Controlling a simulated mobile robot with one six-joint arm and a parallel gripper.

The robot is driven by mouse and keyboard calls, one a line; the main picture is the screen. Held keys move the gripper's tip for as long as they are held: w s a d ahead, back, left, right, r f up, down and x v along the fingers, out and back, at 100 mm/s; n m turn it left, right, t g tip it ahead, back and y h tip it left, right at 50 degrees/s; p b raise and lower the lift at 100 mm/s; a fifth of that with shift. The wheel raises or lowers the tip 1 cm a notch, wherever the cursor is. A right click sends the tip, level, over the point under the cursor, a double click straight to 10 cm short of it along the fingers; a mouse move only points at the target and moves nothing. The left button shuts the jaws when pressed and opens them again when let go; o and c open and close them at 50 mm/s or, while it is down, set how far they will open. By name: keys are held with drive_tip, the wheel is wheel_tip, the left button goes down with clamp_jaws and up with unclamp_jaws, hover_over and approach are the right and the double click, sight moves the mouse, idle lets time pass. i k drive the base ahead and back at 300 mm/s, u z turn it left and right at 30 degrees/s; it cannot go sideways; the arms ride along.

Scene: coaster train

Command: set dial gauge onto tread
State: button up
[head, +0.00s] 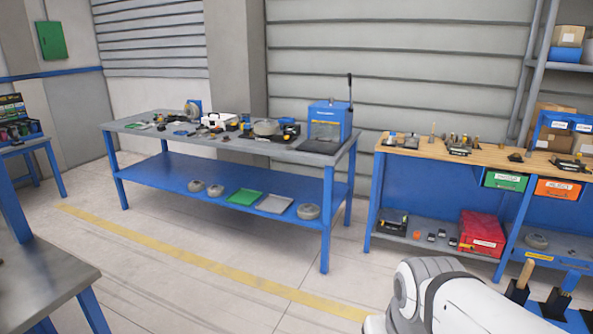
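I cannot pick out the dial gauge with certainty; the items on the benches are small and far away. A grey round wheel-like part (266,127) sits among tools on the grey-topped blue bench (310,156); I cannot tell whether its rim is the tread. My white arm shows at the bottom right, but my gripper is out of view.
A blue machine with a lever (330,122) stands at the bench's right end. A wood-topped bench (408,150) with small tools and coloured bins stands to the right. A grey table (45,280) is at the near left. The floor between is clear.

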sight(289, 135)
drive_tip(key=u, duration=0.1)
drive_tip(key=i, duration=2.1)
drive_tip(key=u, duration=0.55)
drive_tip(key=i, duration=2.6)
drive_tip(key=z, duration=0.3)
